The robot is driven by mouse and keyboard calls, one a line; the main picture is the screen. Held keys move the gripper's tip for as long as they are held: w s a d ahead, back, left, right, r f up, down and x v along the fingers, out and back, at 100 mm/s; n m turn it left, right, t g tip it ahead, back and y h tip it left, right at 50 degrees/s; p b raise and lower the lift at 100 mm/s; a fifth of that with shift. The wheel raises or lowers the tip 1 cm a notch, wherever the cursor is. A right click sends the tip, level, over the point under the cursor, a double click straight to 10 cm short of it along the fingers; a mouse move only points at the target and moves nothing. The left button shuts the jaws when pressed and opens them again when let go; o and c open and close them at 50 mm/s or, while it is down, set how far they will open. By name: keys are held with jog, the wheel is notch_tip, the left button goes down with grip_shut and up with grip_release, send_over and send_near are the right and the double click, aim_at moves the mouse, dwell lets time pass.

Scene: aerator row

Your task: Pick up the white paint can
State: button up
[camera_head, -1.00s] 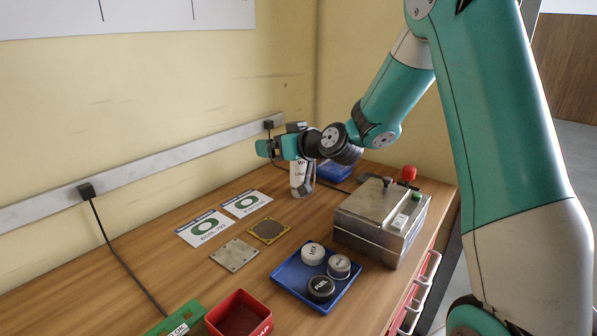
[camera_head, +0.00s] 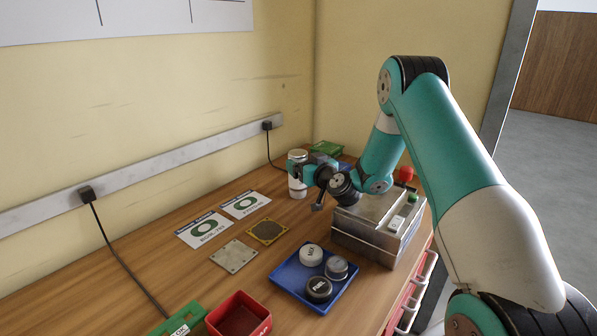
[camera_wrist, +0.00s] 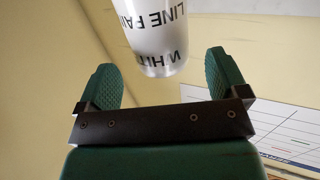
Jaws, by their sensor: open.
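The white paint can (camera_head: 298,178) stands upright at the back of the wooden bench near the wall. In the wrist view the can (camera_wrist: 155,35) shows upside down with dark lettering, ahead of the fingers and roughly between their lines. My gripper (camera_wrist: 172,80) is open, with a green finger to each side of the can's near end. The fingers look clear of the can, though contact is hard to judge. In the head view my gripper (camera_head: 300,177) is beside the can and partly overlaps it.
A metal box (camera_head: 368,240) with a red button stands right of the can, below my arm. A blue tray (camera_head: 290,279) with several round tins, a red bin (camera_head: 215,326) and flat plates lie nearer. Printed cards (camera_head: 205,243) lie along the wall. A green item (camera_head: 326,147) is behind.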

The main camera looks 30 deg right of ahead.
jog(key=w+p, duration=0.2)
jog(key=w, duration=0.1)
jog(key=shift+w, duration=0.35)
jog(key=shift+w+f, duration=0.1)
jog(key=shift+w, duration=0.35)
jog(key=c, duration=1.7)
jog(key=shift+o, duration=0.2)
